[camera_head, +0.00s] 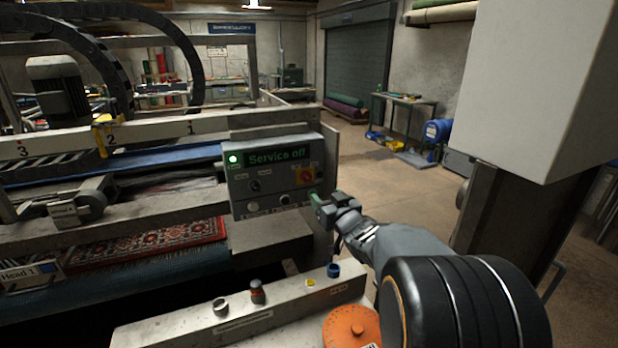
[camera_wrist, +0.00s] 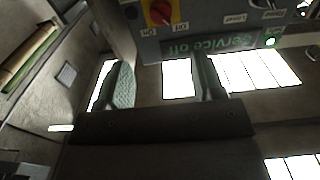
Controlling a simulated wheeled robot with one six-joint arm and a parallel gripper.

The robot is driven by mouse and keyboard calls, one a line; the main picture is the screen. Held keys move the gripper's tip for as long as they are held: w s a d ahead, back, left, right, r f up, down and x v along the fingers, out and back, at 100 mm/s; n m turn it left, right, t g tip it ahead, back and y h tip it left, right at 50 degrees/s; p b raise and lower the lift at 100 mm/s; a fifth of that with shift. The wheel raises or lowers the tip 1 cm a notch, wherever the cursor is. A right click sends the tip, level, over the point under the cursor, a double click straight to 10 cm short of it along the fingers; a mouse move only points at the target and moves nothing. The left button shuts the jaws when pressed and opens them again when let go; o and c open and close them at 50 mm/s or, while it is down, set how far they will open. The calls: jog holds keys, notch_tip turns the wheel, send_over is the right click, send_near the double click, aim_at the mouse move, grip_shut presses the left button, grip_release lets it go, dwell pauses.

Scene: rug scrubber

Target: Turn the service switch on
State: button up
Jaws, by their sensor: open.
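The service switch (camera_head: 306,175) is a red knob on a yellow plate at the right side of the grey control panel (camera_head: 240,190). The panel's display (camera_head: 276,155) reads "Service off" in green. My gripper (camera_head: 322,207) is just below and right of the switch in the head view. In the wrist view the gripper (camera_wrist: 165,80) is open and empty, its two fingers well apart. There the switch (camera_wrist: 160,12) is near the top edge, beyond the fingertips, between "On" and "Off" labels. It looks apart from the fingers.
The panel also carries smaller knobs and a lit green lamp (camera_head: 233,159). A pale ledge (camera_head: 245,318) with several small items and an orange round part (camera_head: 351,328) lie below my arm. A patterned rug (camera_head: 150,243) is on the machine. Open floor (camera_head: 400,195) is right of the panel.

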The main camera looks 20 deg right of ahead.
aim_at(309, 180)
jog(key=w+p, duration=0.3)
jog(key=w, duration=0.9)
jog(key=shift+w, duration=0.3)
jog(key=c, duration=0.9)
